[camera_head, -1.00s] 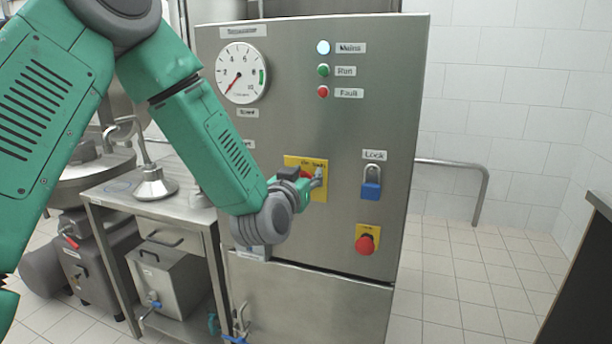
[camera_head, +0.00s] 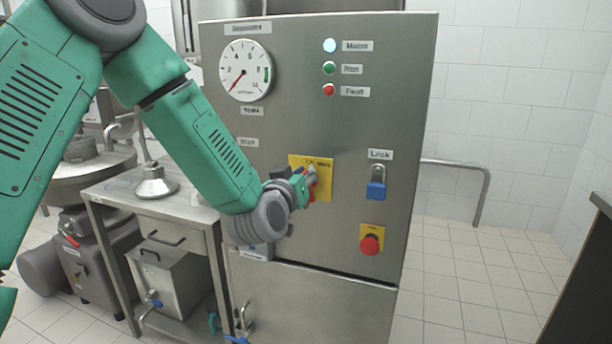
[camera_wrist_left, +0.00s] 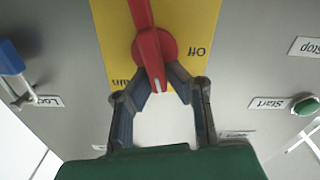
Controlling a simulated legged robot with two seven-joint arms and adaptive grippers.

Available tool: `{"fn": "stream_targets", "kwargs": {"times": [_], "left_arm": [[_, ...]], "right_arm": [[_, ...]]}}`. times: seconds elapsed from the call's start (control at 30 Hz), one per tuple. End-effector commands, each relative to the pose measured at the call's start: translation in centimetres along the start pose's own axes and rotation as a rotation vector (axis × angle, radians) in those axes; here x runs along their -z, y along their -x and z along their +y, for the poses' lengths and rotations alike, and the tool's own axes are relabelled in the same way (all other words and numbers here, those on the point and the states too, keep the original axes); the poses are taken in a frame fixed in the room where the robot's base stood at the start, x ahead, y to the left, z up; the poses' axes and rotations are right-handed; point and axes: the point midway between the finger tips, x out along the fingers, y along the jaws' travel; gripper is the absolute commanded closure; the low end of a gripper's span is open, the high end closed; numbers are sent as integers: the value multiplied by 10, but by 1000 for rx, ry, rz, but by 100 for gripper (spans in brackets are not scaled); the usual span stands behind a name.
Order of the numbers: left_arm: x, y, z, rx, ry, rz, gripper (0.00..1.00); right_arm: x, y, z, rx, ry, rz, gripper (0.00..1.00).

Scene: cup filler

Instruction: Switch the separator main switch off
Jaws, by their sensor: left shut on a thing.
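The separator main switch is a red rotary handle (camera_wrist_left: 152,48) on a yellow plate (camera_head: 325,168) on the steel cabinet front. In the left wrist view, which shows the labels upside down, the handle stands almost upright in the picture, and its white-marked end points down. The word "Off" is on the plate to the right of the handle. My left gripper (camera_wrist_left: 160,85) is shut on the handle's white-marked end, one finger on each side. In the head view my left gripper (camera_head: 308,182) hides most of the handle. My right gripper is not in view.
On the cabinet (camera_head: 350,235), a blue padlock (camera_head: 376,189) and a red knob on a yellow plate (camera_head: 370,244) are right of the switch. A green button (camera_wrist_left: 305,106) shows in the left wrist view. A steel table (camera_head: 130,190) stands left of the cabinet.

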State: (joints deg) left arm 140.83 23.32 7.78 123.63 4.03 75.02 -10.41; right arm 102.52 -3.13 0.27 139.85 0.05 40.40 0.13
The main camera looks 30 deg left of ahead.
Motion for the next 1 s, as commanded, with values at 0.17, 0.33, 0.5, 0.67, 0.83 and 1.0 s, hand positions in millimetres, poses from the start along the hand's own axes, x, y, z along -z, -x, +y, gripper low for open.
{"fn": "stream_targets", "kwargs": {"times": [0.17, 0.33, 0.5, 0.67, 0.83, 1.0], "left_arm": [[-3, 0, -8, 9, 169, -4, 100], [-5, 1, -12, 9, 332, -4, 100], [-7, 1, -15, 9, 493, -5, 100], [-10, 1, -18, 11, 645, -5, 100], [-12, 1, -21, 11, 807, -4, 100], [-16, 1, -24, 12, 964, -4, 100]], "right_arm": [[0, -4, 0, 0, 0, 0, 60], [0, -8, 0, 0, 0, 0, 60], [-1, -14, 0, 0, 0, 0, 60], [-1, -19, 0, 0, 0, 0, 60], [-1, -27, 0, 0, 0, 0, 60], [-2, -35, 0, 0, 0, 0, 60]]}}
